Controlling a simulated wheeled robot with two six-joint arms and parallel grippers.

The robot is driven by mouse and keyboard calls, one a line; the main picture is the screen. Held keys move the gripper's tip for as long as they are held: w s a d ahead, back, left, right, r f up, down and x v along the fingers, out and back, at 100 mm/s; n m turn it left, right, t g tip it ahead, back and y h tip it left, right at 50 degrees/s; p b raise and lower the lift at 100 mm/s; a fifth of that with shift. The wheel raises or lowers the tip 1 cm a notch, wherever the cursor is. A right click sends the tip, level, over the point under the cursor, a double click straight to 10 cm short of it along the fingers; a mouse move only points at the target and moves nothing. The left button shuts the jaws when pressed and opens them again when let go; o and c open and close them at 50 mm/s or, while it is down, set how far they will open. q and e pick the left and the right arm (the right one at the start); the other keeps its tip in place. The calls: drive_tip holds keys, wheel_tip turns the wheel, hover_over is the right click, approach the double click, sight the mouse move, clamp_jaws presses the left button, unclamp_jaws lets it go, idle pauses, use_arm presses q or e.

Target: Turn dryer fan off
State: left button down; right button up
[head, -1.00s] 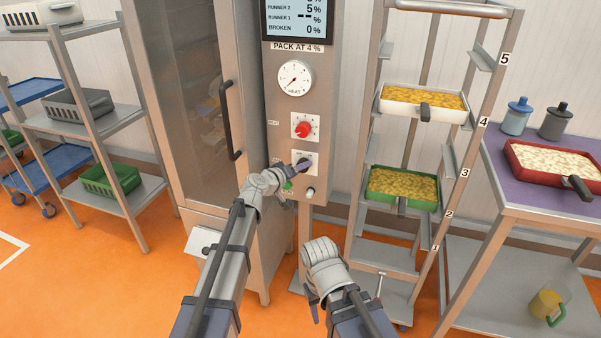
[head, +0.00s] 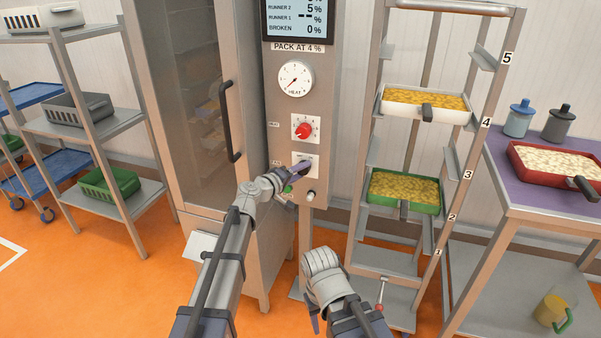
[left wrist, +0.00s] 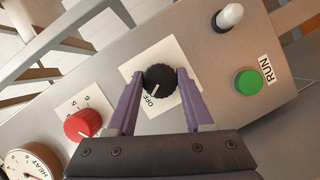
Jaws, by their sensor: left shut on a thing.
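The black fan knob (left wrist: 160,80) sits on a white label plate on the dryer's control panel (left wrist: 205,65). Its white mark points towards the word OFF in the left wrist view. My left gripper (left wrist: 159,74) has its purple fingers on either side of the knob and is shut on it. In the head view my left gripper (head: 301,173) is at the panel and hides the knob. My right gripper (head: 316,322) hangs low in front of the rack, away from the panel; its fingers are mostly hidden.
A red heat knob (head: 303,130) and a heat gauge (head: 295,78) are above. A green RUN button (left wrist: 247,82) and a white-tipped control (left wrist: 230,16) are close by. A rack (head: 366,160) with nut trays stands to the right, the dryer door handle (head: 230,120) to the left.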

use_arm(q)
drive_tip(key=shift+c, duration=1.5)
unclamp_jaws()
drive_tip(key=shift+s, duration=0.1)
drive_tip(key=p+v, duration=0.1)
drive_tip(key=v, duration=0.6)
drive_tip(key=shift+s+a, duration=0.2)
drive_tip(key=shift+s, duration=0.05)
drive_tip(key=shift+r, duration=0.1)
